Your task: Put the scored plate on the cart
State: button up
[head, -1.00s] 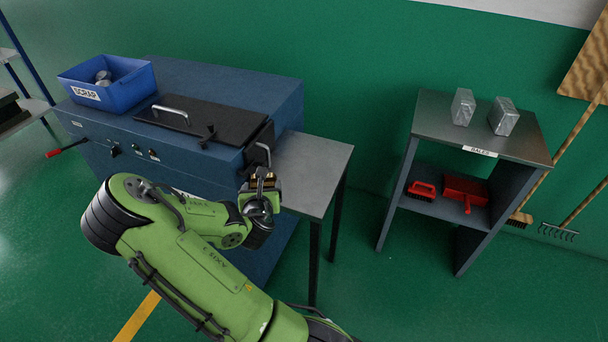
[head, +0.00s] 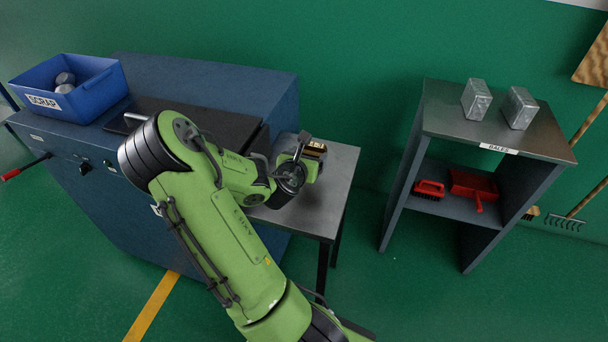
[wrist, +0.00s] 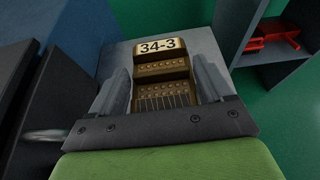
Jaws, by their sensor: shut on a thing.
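A brass-coloured plate (wrist: 162,70) marked 34-3, with rows of dots and scored lines, sits between my fingers in the wrist view. My gripper (wrist: 163,85) is shut on it. In the head view, my gripper (head: 305,158) is over the grey side table (head: 335,185) beside the blue machine, with a bit of the brass plate (head: 316,147) showing. Whether the plate touches the tabletop I cannot tell. I see nothing that is clearly a cart.
The blue machine (head: 230,85) with its dark lid stands left, partly behind my arm. A blue SCRAP bin (head: 95,95) is on it. Right, across a floor gap, a BALES stand (head: 440,120) holds metal blocks (head: 477,99), with a red brush (head: 429,188) and dustpan (head: 474,186) below.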

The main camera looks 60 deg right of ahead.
notch_tip(320, 180, down, 7)
jog(key=b, duration=0.3)
jog(key=shift+f+b, duration=0.15)
jog(key=shift+b, duration=0.25)
jog(key=shift+r, duration=0.2)
jog(key=o, duration=1.4)
jog(key=shift+f, duration=0.1)
